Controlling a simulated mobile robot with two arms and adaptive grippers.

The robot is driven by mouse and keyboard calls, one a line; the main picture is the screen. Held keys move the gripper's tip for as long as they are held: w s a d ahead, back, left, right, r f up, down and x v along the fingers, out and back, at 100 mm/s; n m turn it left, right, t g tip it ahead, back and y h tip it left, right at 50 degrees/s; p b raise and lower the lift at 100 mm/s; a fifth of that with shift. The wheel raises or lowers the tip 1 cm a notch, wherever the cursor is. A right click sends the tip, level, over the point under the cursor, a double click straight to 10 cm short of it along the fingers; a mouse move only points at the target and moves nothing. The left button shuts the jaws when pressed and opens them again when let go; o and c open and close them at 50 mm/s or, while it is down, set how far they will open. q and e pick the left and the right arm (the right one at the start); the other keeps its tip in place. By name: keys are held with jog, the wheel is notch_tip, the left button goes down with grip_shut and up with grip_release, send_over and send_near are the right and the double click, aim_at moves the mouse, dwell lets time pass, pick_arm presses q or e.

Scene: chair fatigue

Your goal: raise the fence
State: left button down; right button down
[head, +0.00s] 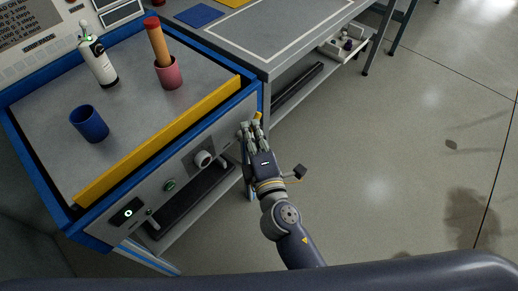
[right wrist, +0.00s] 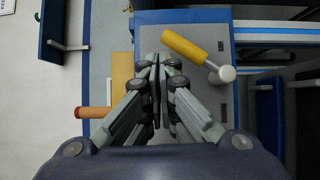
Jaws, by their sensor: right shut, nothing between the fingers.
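A long yellow bar (head: 160,140), which looks like the fence, runs along the front edge of the grey bench top; part of it shows in the right wrist view (right wrist: 122,72). A yellow lever (right wrist: 184,47) with a round white hub (right wrist: 222,75) sits on the grey front panel in the right wrist view; in the head view only its yellow tip (head: 258,115) shows past my fingers. My right gripper (head: 250,128) is shut and empty in front of the panel's right end. In the right wrist view its fingertips (right wrist: 158,62) are close beside the lever; contact cannot be told.
On the bench top (head: 125,118) stand a blue cup (head: 89,124), a white bottle (head: 99,62) and a pink cup (head: 169,72) holding a red-ended wooden cylinder (head: 156,42). The panel also has a round knob (head: 203,158). A second table (head: 270,35) adjoins. Floor at right is clear.

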jog(key=s+d, duration=0.2)
jog(key=s, duration=0.8)
jog(key=shift+s, duration=0.25)
